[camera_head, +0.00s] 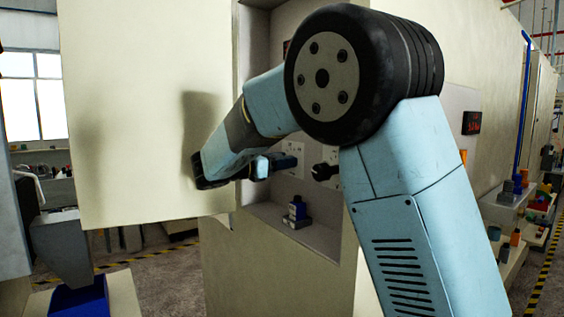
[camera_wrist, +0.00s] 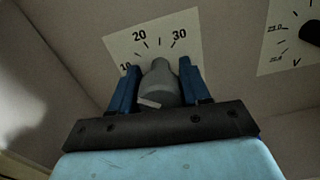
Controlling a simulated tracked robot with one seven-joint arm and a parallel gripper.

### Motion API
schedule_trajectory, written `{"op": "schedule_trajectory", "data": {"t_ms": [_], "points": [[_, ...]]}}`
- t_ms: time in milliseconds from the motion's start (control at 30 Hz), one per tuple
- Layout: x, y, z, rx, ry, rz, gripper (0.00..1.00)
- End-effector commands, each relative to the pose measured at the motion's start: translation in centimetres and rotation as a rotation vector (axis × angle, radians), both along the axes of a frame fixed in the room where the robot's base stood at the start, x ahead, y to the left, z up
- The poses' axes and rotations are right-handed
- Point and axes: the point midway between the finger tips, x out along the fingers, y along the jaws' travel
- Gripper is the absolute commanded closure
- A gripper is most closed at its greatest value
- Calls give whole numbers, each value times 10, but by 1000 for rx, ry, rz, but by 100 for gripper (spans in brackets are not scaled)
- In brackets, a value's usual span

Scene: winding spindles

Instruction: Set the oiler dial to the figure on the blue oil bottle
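The oiler dial is a pale plate (camera_wrist: 184,28) with the figures 10, 20 and 30 legible in the wrist view. In the head view my gripper (camera_head: 284,161) is at the panel.
A second dial plate (camera_wrist: 277,42) with a black knob (camera_wrist: 311,33) is just right of my gripper. A large cream door (camera_head: 135,110) stands open at the left, close to my arm. Shelves with coloured parts (camera_head: 510,205) are at the right.

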Motion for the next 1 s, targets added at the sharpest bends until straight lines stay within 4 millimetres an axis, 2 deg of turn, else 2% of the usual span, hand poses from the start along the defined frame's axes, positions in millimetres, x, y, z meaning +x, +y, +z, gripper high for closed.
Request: {"op": "schedule_trajectory", "data": {"t_ms": [33, 333, 933, 967, 1000], "points": [[0, 0, 0, 0, 0, 0, 59], [0, 0, 0, 0, 0, 0, 87], [0, 0, 0, 54, -80, 1, 88], [0, 0, 0, 54, -80, 1, 55], [0, 0, 0, 54, -80, 1, 51]]}}
